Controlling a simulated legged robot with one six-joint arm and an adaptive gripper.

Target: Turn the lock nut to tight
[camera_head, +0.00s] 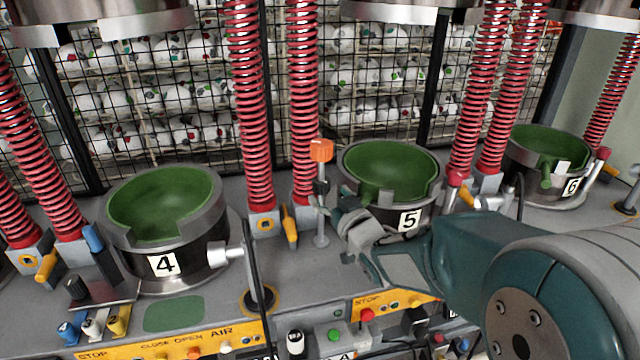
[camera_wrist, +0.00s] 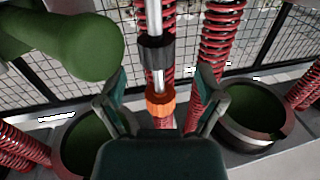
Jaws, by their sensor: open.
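A slim upright post stands between press bowls 4 and 5. It carries an orange block (camera_head: 321,150) at its top and a dark collar (camera_head: 321,187) lower down. I cannot tell for sure which of these is the lock nut. The wrist view shows the orange block (camera_wrist: 160,104) and the black collar (camera_wrist: 156,52) on a silver rod. My gripper (camera_head: 345,222) is just right of the post. In the wrist view my gripper (camera_wrist: 160,90) is open, its fingers on either side of the rod with gaps visible. Contact is not visible.
Green-lined bowl 5 (camera_head: 410,218) is close behind my gripper; bowl 4 (camera_head: 162,265) is left and bowl 6 (camera_head: 571,186) right. Red springs (camera_head: 303,100) rise behind the post. A control panel (camera_head: 190,345) runs along the front. A blurred green shape (camera_wrist: 75,45) fills the wrist view's upper left.

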